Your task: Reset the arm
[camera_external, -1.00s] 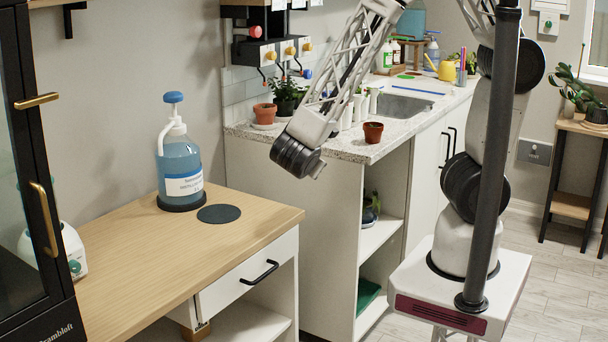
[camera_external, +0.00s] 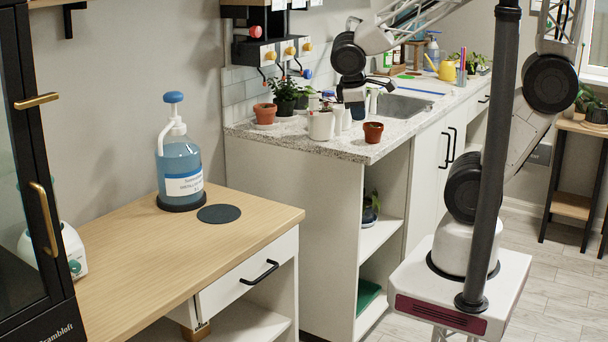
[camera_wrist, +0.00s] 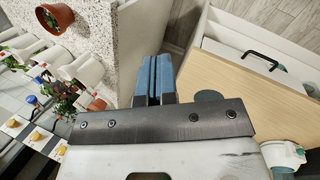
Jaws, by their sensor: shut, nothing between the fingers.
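My gripper (camera_external: 355,106) hangs pointing down above the speckled counter (camera_external: 345,147), near the sink, in the external view. In the wrist view its two blue fingers (camera_wrist: 153,78) lie side by side, shut, with nothing between them. A terracotta pot (camera_external: 373,132) stands on the counter to the right of and in front of the gripper. White cups (camera_external: 321,125) stand below and to its left, apart from it as far as I can tell.
A blue dispenser bottle (camera_external: 180,170) stands on the wooden worktop (camera_external: 130,240), beside a dark round pad (camera_external: 218,214). A potted plant (camera_external: 284,97) stands on the counter by the wall. Valves (camera_external: 272,54) hang above it. A sink (camera_external: 405,105) lies to the right.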

